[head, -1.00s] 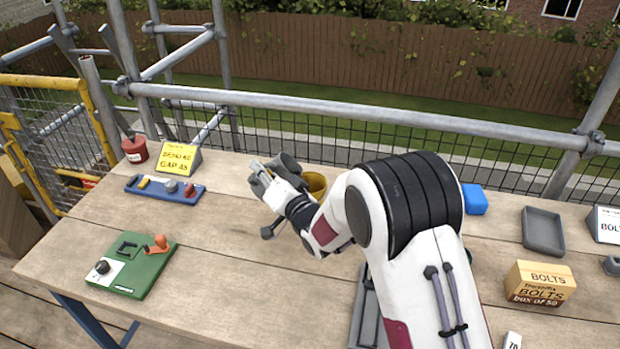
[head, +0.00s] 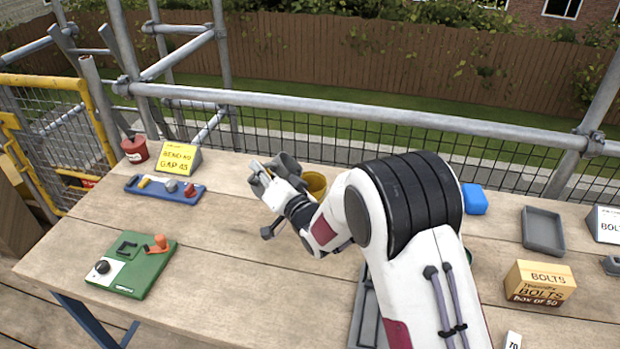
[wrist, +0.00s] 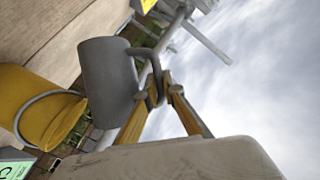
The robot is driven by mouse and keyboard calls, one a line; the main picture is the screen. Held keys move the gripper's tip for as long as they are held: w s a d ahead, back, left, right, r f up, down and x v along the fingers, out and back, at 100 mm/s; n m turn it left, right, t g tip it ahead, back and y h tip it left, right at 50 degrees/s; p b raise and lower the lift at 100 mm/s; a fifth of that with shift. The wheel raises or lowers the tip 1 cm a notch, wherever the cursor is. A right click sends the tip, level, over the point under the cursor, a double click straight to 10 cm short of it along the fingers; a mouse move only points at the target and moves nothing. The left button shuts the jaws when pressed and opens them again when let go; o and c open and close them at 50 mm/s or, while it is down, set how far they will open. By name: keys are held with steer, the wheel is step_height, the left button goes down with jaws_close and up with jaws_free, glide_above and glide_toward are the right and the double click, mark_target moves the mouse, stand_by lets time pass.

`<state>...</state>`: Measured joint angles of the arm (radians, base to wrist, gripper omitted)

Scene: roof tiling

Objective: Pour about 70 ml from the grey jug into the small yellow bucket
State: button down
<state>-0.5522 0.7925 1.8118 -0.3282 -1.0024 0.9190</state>
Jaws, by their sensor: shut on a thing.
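My gripper (head: 262,178) is shut on the handle of the grey jug (head: 288,164) and holds it above the back of the table. In the wrist view, the fingertips (wrist: 164,90) meet at the handle of the jug (wrist: 106,82). The small yellow bucket (head: 315,184) stands just right of the jug, partly hidden by my arm. The bucket (wrist: 32,100) also shows in the wrist view, close beside the jug, with a grey wire handle. The jug's contents, the bucket's inside and any stream of liquid cannot be seen.
A yellow sign (head: 177,159), a red pot (head: 134,149) and a blue tray (head: 165,189) stand at the back left. A green board (head: 133,268) lies front left. A bolts box (head: 540,284), grey tray (head: 543,231) and blue block (head: 474,199) are on the right. Scaffold rails run behind.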

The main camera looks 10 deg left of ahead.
steer(key=shift+a+n, duration=0.25)
steer(key=shift+n, duration=0.05)
steer(key=shift+s+a+n+h, duration=0.15)
steer(key=shift+a+n+h, duration=0.15)
steer(key=shift+a+n, duration=0.15)
steer(key=shift+s+a+f+n+g+h+p, duration=0.15)
steer(key=shift+s+a+f+n+h+p, duration=0.15)
steer(key=shift+a+f+n+h, duration=1)
steer(key=shift+s+a+f+n+g+h+p, duration=0.1)
steer(key=shift+s+a+f+n+g+p, duration=0.4)
steer(key=shift+f, duration=1.55)
steer(key=shift+w+a+f+n+t+h+p, duration=0.15)
steer(key=shift+a+f+n+h, duration=0.5)
steer(key=shift+a+f, duration=0.8)
steer(key=shift+s+d+f, duration=0.1)
steer(key=shift+d+f, duration=0.1)
steer(key=shift+f, duration=0.15)
